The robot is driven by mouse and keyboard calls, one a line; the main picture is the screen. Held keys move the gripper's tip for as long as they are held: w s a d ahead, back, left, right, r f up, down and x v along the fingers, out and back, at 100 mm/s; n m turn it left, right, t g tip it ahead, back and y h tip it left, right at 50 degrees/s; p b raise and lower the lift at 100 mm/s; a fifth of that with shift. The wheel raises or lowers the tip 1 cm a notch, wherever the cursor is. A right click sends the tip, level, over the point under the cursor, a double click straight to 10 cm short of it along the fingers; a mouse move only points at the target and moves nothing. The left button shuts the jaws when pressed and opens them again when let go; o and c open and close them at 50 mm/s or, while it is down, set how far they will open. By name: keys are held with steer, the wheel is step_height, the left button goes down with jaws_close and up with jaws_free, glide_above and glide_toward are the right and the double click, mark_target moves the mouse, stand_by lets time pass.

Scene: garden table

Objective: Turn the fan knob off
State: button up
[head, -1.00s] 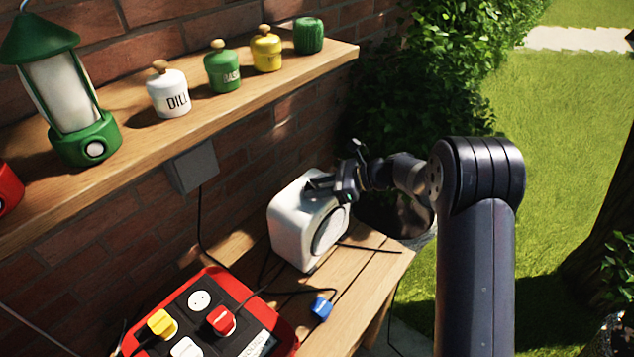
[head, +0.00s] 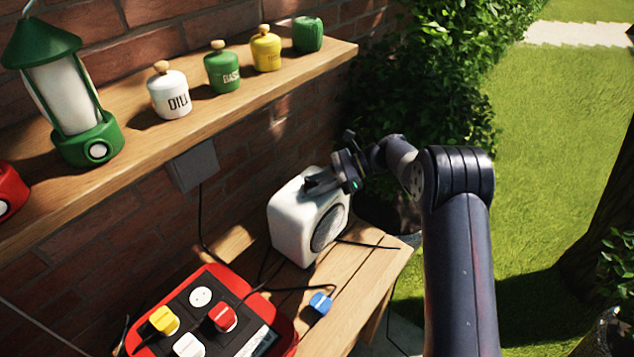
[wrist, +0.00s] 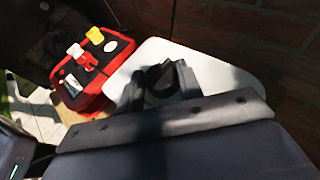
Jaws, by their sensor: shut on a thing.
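The white fan (head: 289,222) stands at the right end of the wooden table, its round grille facing right and forward. In the wrist view its white top (wrist: 225,85) fills the middle. A black knob (wrist: 160,78) sits on that top, between my gripper's two fingers. My gripper (head: 318,184) is at the fan's top and is shut on the knob. The knob is mostly hidden by the gripper in the head view. Its off mark cannot be made out.
A red power box (head: 290,343) with coloured plugs lies on the table (head: 345,283), left of the fan. A loose blue plug (head: 320,303) and black cables lie nearby. A shelf (head: 215,112) with a green lantern (head: 98,140) and several jars runs above. A brick wall stands behind.

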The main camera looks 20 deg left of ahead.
steer(key=o, duration=1)
steer(key=b+v, duration=0.1)
steer(key=v, duration=0.9)
steer(key=shift+w+d+r+b, duration=0.1)
steer(key=shift+w+d+b, duration=0.1)
steer(key=shift+d+b, duration=0.2)
steer(key=shift+a, duration=0.15)
steer(key=p+x, duration=0.2)
steer(key=x, duration=0.8)
steer(key=shift+s+a, duration=0.15)
steer(key=shift+s, duration=0.05)
steer(key=shift+m+t, duration=0.3)
steer(key=shift+a, duration=0.1)
